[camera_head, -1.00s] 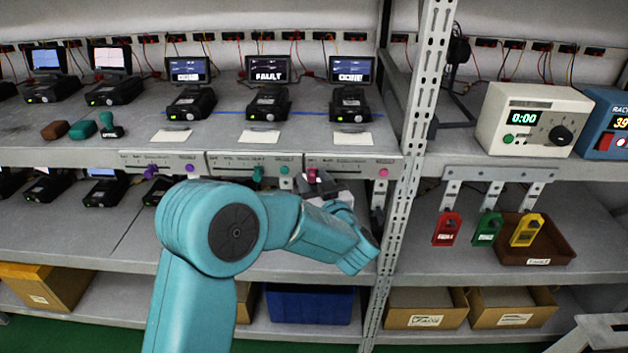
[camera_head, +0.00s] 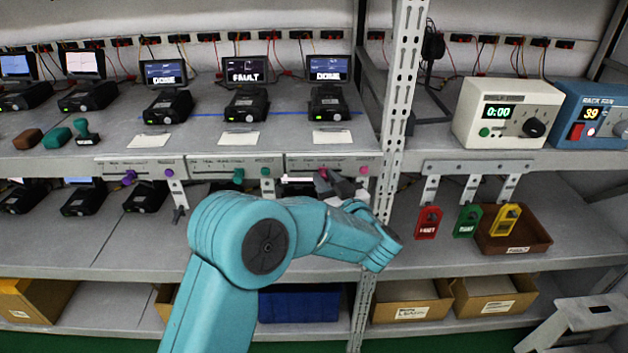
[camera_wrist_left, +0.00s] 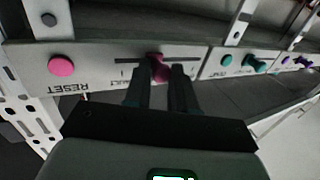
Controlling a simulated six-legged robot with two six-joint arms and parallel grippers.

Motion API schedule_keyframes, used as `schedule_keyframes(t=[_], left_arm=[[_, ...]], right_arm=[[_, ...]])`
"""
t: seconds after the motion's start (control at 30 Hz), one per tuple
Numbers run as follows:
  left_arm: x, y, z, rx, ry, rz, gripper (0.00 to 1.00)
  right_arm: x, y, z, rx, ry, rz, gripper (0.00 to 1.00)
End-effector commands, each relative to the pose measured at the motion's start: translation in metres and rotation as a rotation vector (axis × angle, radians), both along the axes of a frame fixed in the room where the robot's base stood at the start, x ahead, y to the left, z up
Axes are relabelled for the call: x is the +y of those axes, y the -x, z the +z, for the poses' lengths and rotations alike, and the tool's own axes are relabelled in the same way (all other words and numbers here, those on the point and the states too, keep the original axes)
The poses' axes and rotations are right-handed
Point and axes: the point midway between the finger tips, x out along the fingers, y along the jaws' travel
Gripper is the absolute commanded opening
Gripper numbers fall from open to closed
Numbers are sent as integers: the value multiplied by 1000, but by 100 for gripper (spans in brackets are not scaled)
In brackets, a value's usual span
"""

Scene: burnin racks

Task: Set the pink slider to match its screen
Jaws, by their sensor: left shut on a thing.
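The pink slider knob (camera_wrist_left: 158,68) stands near the middle of its slot in the wrist view. My left gripper (camera_wrist_left: 160,76) is shut on it, a dark finger on each side. In the head view my left gripper (camera_head: 328,182) is at the panel (camera_head: 300,160) on the shelf's front edge, partly covering the slider. The screen (camera_head: 328,68) above that panel reads DONE. A round pink RESET button (camera_wrist_left: 61,65) is on the same panel. My right gripper is not in view.
Left along the edge are panels with a teal slider (camera_head: 238,176) and a purple slider (camera_head: 129,177). Other screens read FAULT (camera_head: 246,71) and DONE (camera_head: 164,73). A perforated post (camera_head: 398,120) stands right of my gripper. Red, green and yellow tags hang beyond it.

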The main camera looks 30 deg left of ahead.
Motion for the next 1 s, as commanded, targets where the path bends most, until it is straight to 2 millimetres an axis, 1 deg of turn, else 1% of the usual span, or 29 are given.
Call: schedule_keyframes(t=[0.17, 0.2, 0.23, 0.27, 0.53, 0.67, 0.77, 1.0], left_arm=[[1, 1, 0, -2, 1, 4, 0], [1, 1, 0, -2, 1, 4, 28], [1, 1, 0, -2, 1, 4, 38], [1, 1, 0, -2, 1, 4, 46], [1, 1, 0, -2, 1, 2, 46], [-8, 6, 0, -2, 0, -1, 46], [-23, 16, -1, -2, 0, -3, 46], [-75, 54, -1, -2, 0, -4, 46]], right_arm=[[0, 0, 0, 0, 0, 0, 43], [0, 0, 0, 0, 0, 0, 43], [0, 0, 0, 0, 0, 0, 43], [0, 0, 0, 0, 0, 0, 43], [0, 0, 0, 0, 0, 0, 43], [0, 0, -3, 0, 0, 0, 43], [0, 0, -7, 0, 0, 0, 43], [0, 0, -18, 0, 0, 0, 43]])
